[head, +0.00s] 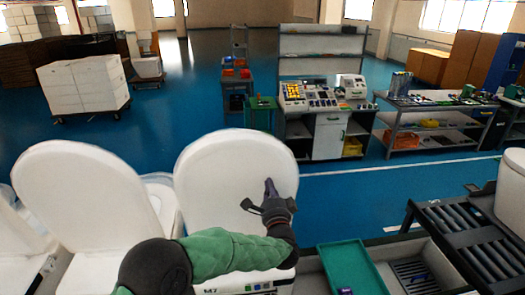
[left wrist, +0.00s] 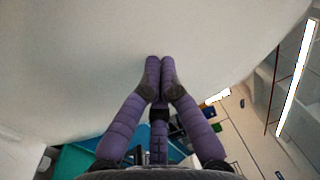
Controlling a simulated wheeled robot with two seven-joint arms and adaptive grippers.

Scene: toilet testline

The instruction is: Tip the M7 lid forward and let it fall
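The M7 lid (head: 228,165) is a white, rounded toilet lid standing upright in the middle of the head view. The M7 label shows at the bottom of its toilet. My left gripper (head: 269,188) is in front of the lid's right half, with its arm crossing the lower part. In the left wrist view, the pale lid (left wrist: 90,50) fills most of the upper picture. The purple fingertips of my left gripper (left wrist: 160,62) are together with nothing between them. They are at or close to the lid's surface; contact cannot be told. My right gripper is not in view.
Another upright white lid (head: 85,200) stands close on the left. A green tray (head: 355,268) and a roller conveyor (head: 470,240) are on the right. A workbench (head: 325,130) and shelves stand farther back, across open blue floor.

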